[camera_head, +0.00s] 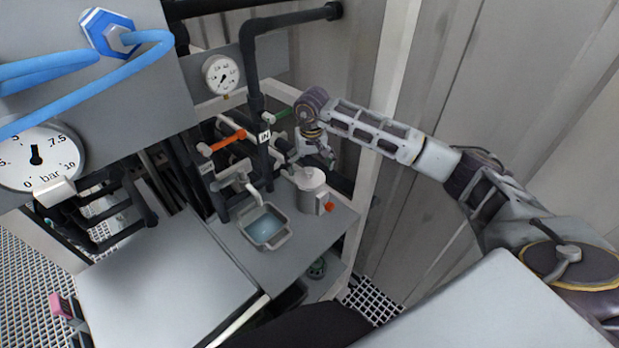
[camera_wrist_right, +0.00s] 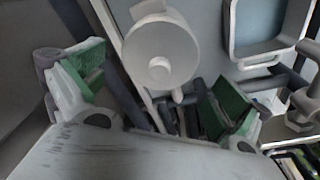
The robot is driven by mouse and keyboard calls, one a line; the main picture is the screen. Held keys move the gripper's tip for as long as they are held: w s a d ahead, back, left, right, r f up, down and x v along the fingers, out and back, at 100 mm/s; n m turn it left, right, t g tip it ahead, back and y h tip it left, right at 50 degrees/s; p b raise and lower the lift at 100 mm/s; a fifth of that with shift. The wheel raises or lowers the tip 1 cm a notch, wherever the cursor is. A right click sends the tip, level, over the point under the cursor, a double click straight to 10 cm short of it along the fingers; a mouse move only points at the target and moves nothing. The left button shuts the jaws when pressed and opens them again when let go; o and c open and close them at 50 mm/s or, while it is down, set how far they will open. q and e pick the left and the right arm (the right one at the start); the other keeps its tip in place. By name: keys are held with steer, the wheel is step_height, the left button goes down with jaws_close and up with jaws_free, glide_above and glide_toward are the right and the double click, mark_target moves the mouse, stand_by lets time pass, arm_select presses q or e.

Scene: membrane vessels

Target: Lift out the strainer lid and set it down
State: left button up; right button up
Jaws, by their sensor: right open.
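A pale grey cylindrical vessel (camera_head: 312,196) stands upright on the grey shelf, with a round lid (camera_head: 309,179) on top. In the right wrist view the lid (camera_wrist_right: 160,45) is seen from above, with a round knob (camera_wrist_right: 159,69) on it; it sits in the vessel's mouth. My right gripper (camera_head: 318,155) is above and just behind the vessel. In the right wrist view its green-padded fingers (camera_wrist_right: 155,92) are spread wide, empty, with the lid showing beyond the gap between them. My left gripper is not in view.
A square basin (camera_head: 265,226) with bluish liquid stands left of the vessel, under a tap (camera_head: 245,186). Pipes and an orange-handled valve (camera_head: 222,141) are behind. The larger grey worktop (camera_head: 165,285) at left is bare. A corrugated wall (camera_head: 450,110) is at right.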

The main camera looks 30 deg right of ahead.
mark_target(310, 171)
step_height(310, 171, down, 3)
steer(key=shift+w+r+p, duration=0.15)
steer(key=shift+r+p, duration=0.05)
steer(key=shift+p, duration=0.1)
steer(key=shift+f, duration=0.5)
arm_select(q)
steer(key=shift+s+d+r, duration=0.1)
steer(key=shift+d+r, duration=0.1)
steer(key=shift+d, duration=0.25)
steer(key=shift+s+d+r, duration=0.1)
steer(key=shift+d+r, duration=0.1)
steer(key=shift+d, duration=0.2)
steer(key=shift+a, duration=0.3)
arm_select(e)
steer(key=shift+c, duration=0.3)
